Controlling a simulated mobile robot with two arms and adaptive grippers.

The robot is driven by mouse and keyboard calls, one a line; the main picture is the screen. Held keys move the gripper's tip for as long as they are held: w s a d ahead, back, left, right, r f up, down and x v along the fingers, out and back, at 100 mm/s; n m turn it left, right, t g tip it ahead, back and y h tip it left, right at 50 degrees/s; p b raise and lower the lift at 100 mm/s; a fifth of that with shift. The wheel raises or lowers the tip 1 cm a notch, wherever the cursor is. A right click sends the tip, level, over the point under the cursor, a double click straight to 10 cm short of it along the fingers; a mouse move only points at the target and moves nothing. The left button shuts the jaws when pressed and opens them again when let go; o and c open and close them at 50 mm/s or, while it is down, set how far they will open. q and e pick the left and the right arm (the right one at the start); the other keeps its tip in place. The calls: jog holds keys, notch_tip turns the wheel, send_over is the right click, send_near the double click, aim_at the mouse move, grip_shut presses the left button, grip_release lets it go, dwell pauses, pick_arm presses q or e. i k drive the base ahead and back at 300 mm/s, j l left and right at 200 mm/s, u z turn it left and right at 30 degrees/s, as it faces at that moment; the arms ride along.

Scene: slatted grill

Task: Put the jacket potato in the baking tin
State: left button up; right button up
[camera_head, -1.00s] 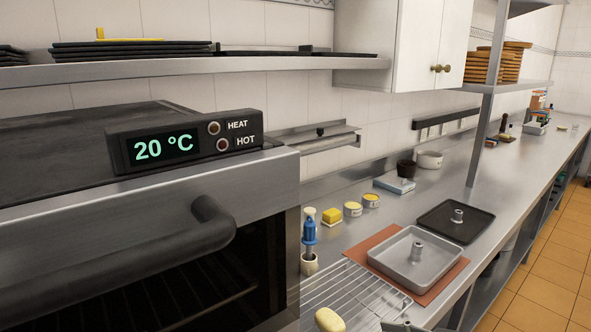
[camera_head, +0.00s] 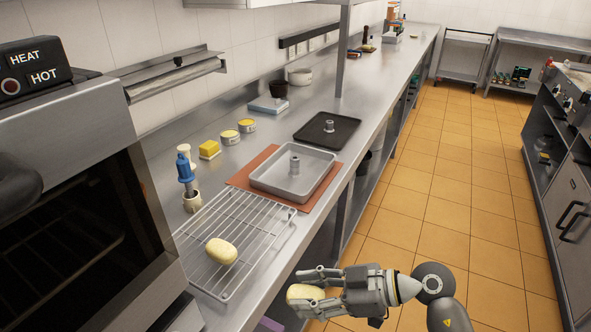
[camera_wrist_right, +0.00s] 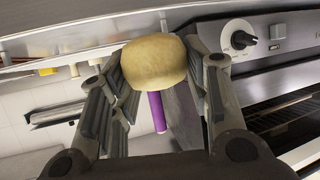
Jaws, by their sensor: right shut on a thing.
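My right gripper (camera_head: 308,290) is shut on a pale yellow potato (camera_head: 297,293), held in front of the counter's edge over the floor side. In the right wrist view the potato (camera_wrist_right: 153,62) sits between the two fingers. A second pale yellow potato (camera_head: 221,250) lies on the wire rack. The grey square baking tin (camera_head: 275,191) stands on a terracotta mat beyond the rack, with a short metal post in its middle. It looks otherwise empty. The held potato is apart from the tin, nearer to me. My left gripper is not in view.
The wire rack (camera_head: 262,222) lies between the oven (camera_head: 95,220) and the tin. A black tray (camera_head: 310,126) with a post lies behind the tin. A blue-handled tool (camera_head: 186,174) stands in a pot at the rack's left. A purple object (camera_wrist_right: 157,112) shows behind the held potato.

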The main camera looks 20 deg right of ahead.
aim_at(304, 166)
jog(key=i+l, duration=0.2)
jog(key=l, duration=0.2)
jog(key=i+l, duration=0.2)
jog(key=l, duration=0.15)
jog(key=i+l, duration=0.2)
jog(key=l, duration=0.2)
jog(key=i+l, duration=0.15)
jog(key=l, duration=0.2)
jog(key=i+l+u, duration=0.1)
jog(key=l, duration=0.25)
jog(key=i+l+u, duration=0.1)
jog(key=i+l, duration=0.15)
jog(key=l, duration=0.15)
jog(key=i+l, duration=0.15)
jog(key=l, duration=0.25)
jog(key=i+l+u, duration=0.15)
jog(key=l, duration=0.25)
jog(key=u, duration=0.85)
